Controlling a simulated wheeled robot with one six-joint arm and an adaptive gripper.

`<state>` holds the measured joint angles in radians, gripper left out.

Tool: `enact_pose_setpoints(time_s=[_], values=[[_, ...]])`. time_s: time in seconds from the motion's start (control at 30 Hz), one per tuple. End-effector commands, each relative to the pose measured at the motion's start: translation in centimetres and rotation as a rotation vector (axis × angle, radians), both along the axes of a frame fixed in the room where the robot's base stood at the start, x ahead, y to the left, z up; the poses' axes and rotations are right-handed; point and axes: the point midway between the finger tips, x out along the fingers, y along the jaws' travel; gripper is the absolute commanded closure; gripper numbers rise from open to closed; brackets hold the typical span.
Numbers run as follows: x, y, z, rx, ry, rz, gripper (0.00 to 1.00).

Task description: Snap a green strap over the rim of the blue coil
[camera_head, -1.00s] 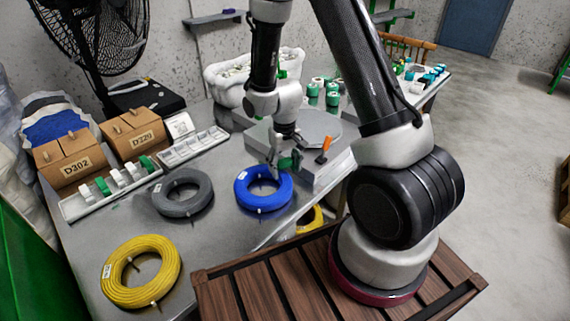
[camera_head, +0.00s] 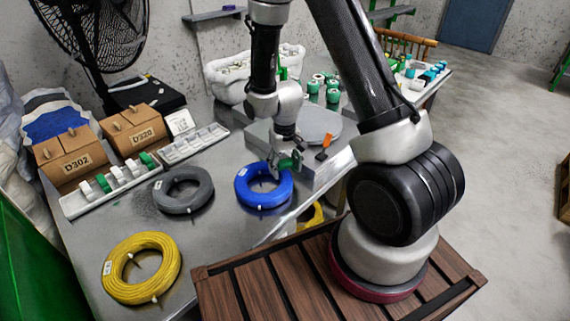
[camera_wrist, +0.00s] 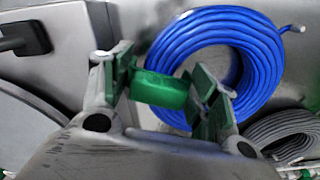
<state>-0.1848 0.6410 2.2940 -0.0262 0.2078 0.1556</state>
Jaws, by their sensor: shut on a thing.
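The blue coil (camera_head: 264,199) lies flat on the grey table in the head view, and it fills the upper middle of the wrist view (camera_wrist: 190,37). My gripper (camera_wrist: 172,88) is shut on a green strap (camera_wrist: 160,89), held crosswise between its two finger pads. In the head view my gripper (camera_head: 282,166) is over the upper right part of the coil's rim. In the wrist view the strap overlaps the near left edge of the coil. I cannot tell whether the strap touches the coil. The far side of the strap is hidden.
A grey coil (camera_head: 182,203) lies left of the blue one, and a yellow coil (camera_head: 104,280) lies at the front left. A white rack (camera_head: 75,208) holds green and white straps. An orange-handled tool (camera_head: 325,147) is right of my gripper, by the round grey plate (camera_head: 318,121).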

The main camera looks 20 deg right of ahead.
Motion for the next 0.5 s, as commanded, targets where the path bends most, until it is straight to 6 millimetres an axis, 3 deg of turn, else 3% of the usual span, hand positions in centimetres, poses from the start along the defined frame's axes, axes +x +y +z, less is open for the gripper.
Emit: enact_pose_setpoints(time_s=[0.5], values=[[-0.01, -0.01, -0.50, 0.000, 0.000, 0.000, 0.51]])
